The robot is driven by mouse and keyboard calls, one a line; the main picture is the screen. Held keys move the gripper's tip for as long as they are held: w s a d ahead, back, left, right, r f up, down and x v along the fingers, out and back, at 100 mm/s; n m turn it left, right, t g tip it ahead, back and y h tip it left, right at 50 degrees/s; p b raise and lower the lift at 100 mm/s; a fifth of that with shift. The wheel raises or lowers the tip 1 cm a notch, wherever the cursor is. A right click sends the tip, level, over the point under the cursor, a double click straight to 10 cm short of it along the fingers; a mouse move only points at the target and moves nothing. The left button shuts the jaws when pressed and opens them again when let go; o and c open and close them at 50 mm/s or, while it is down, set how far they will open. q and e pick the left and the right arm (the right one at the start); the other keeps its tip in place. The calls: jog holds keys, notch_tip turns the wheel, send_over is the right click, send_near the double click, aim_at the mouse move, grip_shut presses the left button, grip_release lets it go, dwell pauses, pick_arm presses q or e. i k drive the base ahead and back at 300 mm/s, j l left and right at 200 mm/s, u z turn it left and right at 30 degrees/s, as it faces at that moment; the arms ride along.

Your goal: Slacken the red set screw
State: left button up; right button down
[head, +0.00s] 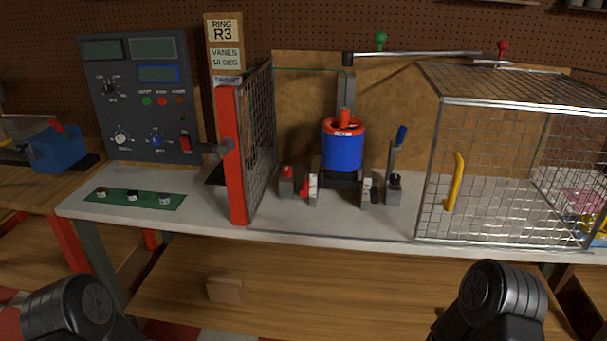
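Several small red parts are in the head view, and I cannot tell for certain which is the set screw. A red knob (503,47) stands on the metal bar (420,54) at the upper right. A red-topped block (287,178) and a small red lever (305,189) are left of the blue and red ducted rotor (343,150). A red piece also sits on top of the rotor. Only dark rounded parts of my two arms show at the bottom left and bottom right. Neither gripper's fingers are visible, and no gripper touches these parts.
A red-framed mesh guard (236,155) stands left of the rotor. A wire cage (510,175) with a yellow handle (454,182) stands at right. A green knob (380,41) is on the bar. A grey control panel (140,100) stands at left. The bench front (330,226) is clear.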

aim_at(286, 171)
jog(key=i+j, duration=0.25)
jog(key=j, duration=0.15)
jog(key=i+j, duration=0.25)
jog(key=j, duration=0.2)
jog(key=z, duration=1.6)
